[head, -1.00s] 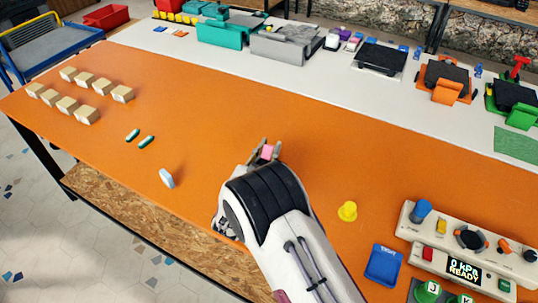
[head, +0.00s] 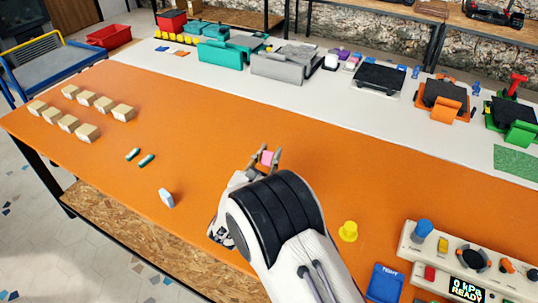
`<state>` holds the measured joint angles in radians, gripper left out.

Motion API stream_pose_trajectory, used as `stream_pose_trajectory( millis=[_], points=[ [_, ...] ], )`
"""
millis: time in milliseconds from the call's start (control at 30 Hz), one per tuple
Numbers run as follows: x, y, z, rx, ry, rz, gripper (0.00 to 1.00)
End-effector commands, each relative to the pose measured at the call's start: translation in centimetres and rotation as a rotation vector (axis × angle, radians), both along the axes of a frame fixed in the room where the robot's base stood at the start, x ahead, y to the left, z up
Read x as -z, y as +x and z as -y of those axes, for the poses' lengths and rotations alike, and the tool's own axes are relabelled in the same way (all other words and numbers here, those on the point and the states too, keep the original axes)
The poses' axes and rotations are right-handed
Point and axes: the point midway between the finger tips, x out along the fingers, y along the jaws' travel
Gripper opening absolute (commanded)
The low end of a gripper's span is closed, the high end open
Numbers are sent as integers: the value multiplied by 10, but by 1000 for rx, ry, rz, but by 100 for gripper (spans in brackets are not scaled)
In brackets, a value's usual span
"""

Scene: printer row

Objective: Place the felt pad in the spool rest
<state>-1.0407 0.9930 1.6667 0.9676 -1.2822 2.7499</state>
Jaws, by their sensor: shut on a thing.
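My gripper (head: 265,158) is over the orange table, left of the picture's middle, with its fingers pointing away from me. It is shut on a small pink block-like piece, which I take to be the felt pad (head: 267,158). The pad shows between the two fingertips; its lower part is hidden by the gripper. I cannot tell which thing is the spool rest. The printer-like machines stand in a row at the back: a teal one (head: 226,52), a grey one (head: 287,64), a flat black one (head: 380,79), an orange one (head: 445,100) and a green one (head: 511,117).
Several tan boxes (head: 87,133) stand at the left. Two green-and-white sticks (head: 146,160) and a white disc-like piece (head: 167,198) lie nearer. The orange middle is clear.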

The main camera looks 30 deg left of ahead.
Motion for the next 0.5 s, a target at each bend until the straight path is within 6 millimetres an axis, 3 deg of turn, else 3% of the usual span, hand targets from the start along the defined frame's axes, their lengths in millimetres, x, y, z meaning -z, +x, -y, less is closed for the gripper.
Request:
stream_pose_trajectory(
  millis=[500],
  points=[
    [-4, 3, 3, 6, -5, -56, 0]
  ],
)
